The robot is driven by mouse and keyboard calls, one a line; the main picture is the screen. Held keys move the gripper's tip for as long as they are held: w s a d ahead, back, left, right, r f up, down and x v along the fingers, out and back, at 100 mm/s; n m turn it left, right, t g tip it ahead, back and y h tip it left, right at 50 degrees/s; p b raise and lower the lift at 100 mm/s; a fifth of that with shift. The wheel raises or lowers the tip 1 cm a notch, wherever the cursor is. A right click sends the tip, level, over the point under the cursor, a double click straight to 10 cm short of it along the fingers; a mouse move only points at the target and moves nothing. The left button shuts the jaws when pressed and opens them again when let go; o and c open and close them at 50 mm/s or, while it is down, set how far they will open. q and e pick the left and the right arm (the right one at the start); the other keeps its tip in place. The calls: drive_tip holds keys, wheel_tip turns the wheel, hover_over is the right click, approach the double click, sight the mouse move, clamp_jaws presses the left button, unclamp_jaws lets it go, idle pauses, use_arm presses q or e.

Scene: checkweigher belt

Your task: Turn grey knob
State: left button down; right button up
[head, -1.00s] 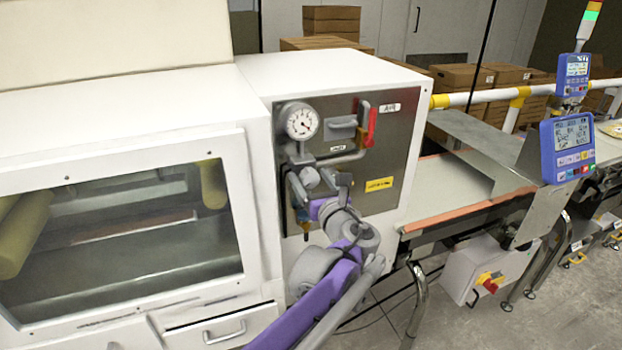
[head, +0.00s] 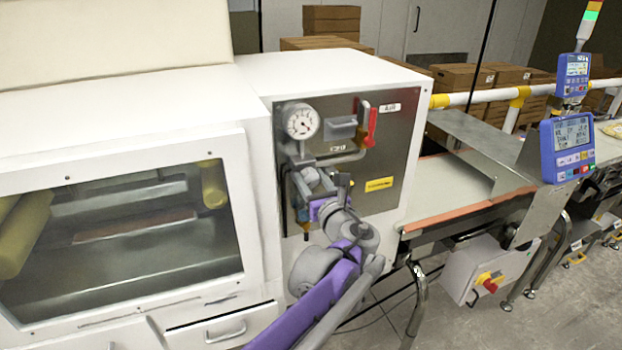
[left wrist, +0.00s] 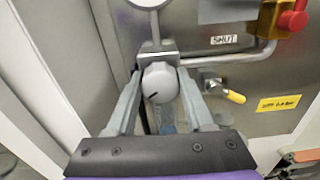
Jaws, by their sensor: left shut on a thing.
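The grey knob (left wrist: 160,82) sits below the pressure gauge on the steel panel, with a dark mark on its face at the lower left in the left wrist view. It also shows in the head view (head: 309,177), partly covered by my gripper. My left gripper (left wrist: 160,88) has its two fingers on either side of the knob and is shut on it. In the head view my left gripper (head: 306,185) reaches up to the panel from below. My right gripper is not in view.
The gauge (head: 301,122) is just above the knob. A red-handled valve (head: 371,127) and pipe are to the right, with a yellow-tipped small lever (left wrist: 235,96) close to the right finger. A conveyor (head: 465,195) and blue display (head: 567,149) stand further right.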

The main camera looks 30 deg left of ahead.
use_arm(q)
drive_tip(key=n+p, duration=0.2)
drive_tip(key=n, duration=0.3)
drive_tip(key=shift+r, duration=0.1)
drive_tip(key=shift+n+p, duration=0.55)
drive_tip(key=shift+n, duration=1.15)
drive_tip(key=shift+c, duration=1.5)
unclamp_jaws()
drive_tip(key=shift+s, duration=0.1)
drive_tip(key=v, duration=1)
drive_tip(key=shift+s+d+b, duration=0.25)
drive_tip(key=shift+s+b, duration=0.05)
drive_tip(key=shift+b, duration=0.1)
